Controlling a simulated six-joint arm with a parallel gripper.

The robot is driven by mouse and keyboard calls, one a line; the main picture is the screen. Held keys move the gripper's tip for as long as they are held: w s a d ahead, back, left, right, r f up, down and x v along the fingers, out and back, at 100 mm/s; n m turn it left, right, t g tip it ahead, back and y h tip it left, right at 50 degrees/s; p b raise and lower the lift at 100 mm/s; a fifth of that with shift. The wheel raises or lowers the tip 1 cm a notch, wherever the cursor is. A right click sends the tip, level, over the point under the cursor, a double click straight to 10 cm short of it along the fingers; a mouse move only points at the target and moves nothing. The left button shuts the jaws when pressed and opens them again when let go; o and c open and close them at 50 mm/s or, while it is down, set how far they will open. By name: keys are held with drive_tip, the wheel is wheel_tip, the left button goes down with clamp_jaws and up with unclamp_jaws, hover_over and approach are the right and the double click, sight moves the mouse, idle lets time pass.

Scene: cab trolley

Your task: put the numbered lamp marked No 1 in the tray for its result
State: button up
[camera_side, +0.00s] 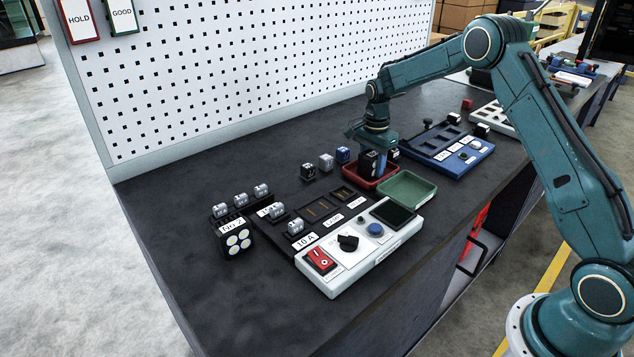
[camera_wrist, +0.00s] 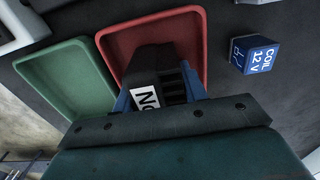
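My gripper (camera_side: 370,150) is at the red tray (camera_side: 357,181) with its fingers around a black block-shaped lamp (camera_side: 367,164). In the wrist view the lamp (camera_wrist: 155,65) sits between the two blue fingers, with a white label reading "No"; its number is hidden. The lamp is over the red tray (camera_wrist: 118,38), inside its outline; I cannot tell whether it touches the floor. The green tray (camera_side: 405,189) is empty next to the red one, also in the wrist view (camera_wrist: 68,78). Another lamp, marked No 2 (camera_side: 233,238), stands at the bench's left.
A white test unit (camera_side: 345,275) with a red switch, black knob and blue button stands in front. Small labelled blocks (camera_side: 326,162) lie behind, including a blue coil block (camera_wrist: 253,57). A blue fixture (camera_side: 445,150) is to the right. HOLD (camera_side: 78,20) and GOOD (camera_side: 122,15) signs hang on the pegboard.

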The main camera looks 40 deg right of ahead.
drive_tip(key=o, duration=0.3)
drive_tip(key=shift+o, duration=0.2)
drive_tip(key=shift+r, duration=0.2)
wheel_tip(320, 180, up, 11)
drive_tip(key=shift+r, duration=0.5)
idle(0.5)
